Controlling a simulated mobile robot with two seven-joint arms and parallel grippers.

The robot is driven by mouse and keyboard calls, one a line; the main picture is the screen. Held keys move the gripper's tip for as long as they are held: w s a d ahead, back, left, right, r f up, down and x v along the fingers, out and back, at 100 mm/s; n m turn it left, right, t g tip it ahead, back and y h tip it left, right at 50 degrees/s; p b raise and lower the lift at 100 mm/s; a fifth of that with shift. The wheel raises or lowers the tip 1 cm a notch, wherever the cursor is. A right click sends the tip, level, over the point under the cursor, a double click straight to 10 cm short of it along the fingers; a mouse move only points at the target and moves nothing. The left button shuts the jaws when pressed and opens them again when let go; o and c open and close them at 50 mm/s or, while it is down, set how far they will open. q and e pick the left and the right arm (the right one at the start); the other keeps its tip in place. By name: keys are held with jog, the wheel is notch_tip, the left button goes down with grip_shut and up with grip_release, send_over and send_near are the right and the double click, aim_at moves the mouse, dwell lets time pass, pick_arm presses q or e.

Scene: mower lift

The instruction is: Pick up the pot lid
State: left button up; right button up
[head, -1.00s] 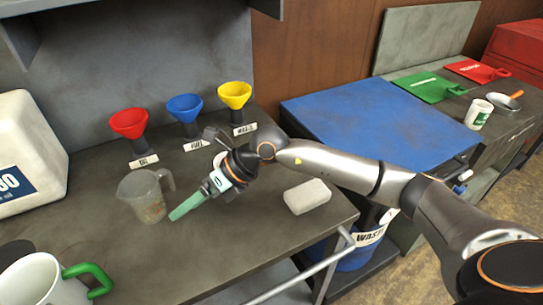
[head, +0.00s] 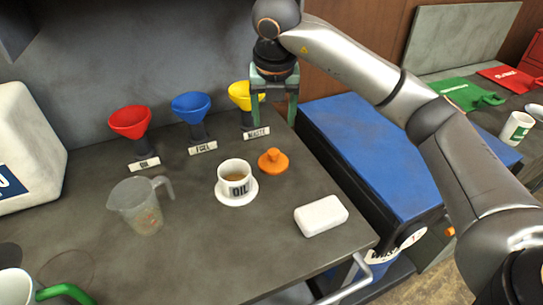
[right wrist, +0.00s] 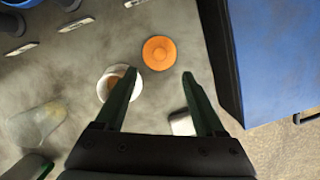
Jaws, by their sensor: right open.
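The pot lid appears to be the small round orange lid with a knob (head: 273,161), lying on the grey bench beside a white cup labelled OIL (head: 235,174). My right gripper (head: 273,112) points down above the bench near the yellow funnel, higher than the lid. It is open and empty. In the right wrist view the orange lid (right wrist: 159,53) lies just beyond the gap between the two green fingers of the right gripper (right wrist: 160,76), apart from them. My left gripper is not in view.
The cup stands on a white saucer (head: 249,196), close left of the lid. Red (head: 130,122), blue (head: 192,106) and yellow (head: 240,95) funnels stand behind. A clear jug (head: 137,205) is at left, a white block (head: 321,216) in front. Bare bench lies between them.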

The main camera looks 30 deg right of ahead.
aim_at(273, 151)
jog(key=x, duration=1.1)
jog(key=shift+s+f, duration=0.2)
jog(key=shift+f, duration=0.1)
grip_shut()
